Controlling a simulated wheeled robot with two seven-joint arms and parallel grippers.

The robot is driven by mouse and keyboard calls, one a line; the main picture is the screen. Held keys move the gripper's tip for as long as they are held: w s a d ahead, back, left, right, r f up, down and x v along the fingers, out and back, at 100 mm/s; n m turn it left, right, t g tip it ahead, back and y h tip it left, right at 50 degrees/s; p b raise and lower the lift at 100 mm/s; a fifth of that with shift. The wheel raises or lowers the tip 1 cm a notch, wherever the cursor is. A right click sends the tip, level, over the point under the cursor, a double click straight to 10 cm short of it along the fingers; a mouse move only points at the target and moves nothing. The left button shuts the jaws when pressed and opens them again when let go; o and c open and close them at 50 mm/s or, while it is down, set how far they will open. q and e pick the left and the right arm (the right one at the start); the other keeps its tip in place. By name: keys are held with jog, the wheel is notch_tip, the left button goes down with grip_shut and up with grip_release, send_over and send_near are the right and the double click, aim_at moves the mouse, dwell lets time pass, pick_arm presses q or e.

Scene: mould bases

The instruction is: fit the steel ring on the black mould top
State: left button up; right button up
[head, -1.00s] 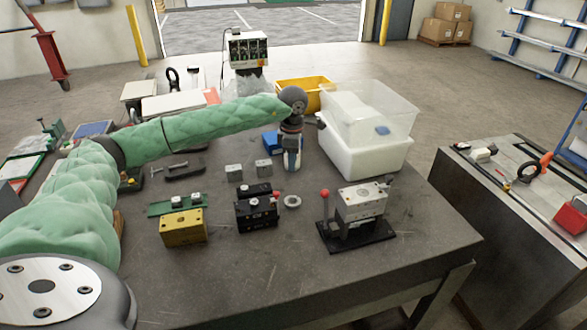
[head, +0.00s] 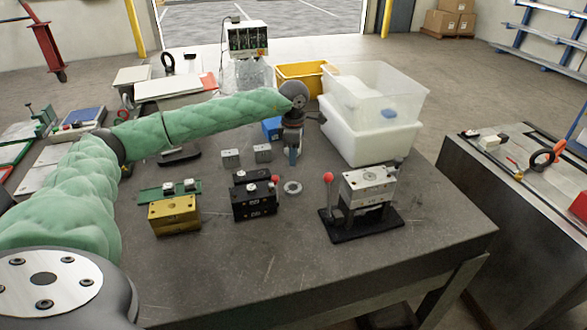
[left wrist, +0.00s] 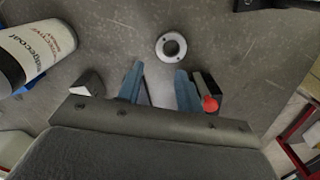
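The steel ring (head: 293,188) lies flat on the table, just right of the black mould (head: 257,206), whose top carries silver fittings. A red ball knob (head: 275,178) is at the mould's right. My left gripper (head: 292,160) hangs behind the ring, pointing down and apart from it. In the left wrist view its two blue fingers (left wrist: 160,82) are apart with nothing between them. The ring (left wrist: 171,46) lies beyond the fingertips there, and the red knob (left wrist: 209,103) shows beside the right finger. My right gripper is out of view.
A yellow mould (head: 175,214) stands left of the black one. Two small grey blocks (head: 262,153) sit behind it. A lever fixture (head: 366,190) is at right, a white bin (head: 371,142) behind it. A labelled bottle (left wrist: 36,55) is near the gripper. The table front is clear.

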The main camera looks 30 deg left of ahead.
aim_at(293, 183)
pick_arm(q)
notch_tip(293, 183, down, 3)
jog(key=shift+b, duration=0.75)
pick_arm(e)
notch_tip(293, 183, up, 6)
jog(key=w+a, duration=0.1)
pick_arm(q)
jog(key=shift+f, duration=0.2)
jog(key=shift+f+p, duration=1.45)
jog(key=shift+f, duration=2.1)
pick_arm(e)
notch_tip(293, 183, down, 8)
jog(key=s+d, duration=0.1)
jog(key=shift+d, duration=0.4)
pick_arm(q)
jog(key=shift+c, duration=0.3)
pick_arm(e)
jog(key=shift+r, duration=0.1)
pick_arm(q)
grip_shut()
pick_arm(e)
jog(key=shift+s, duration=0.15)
pick_arm(q)
jog(key=shift+r, duration=0.25)
jog(key=shift+r, duration=0.8)
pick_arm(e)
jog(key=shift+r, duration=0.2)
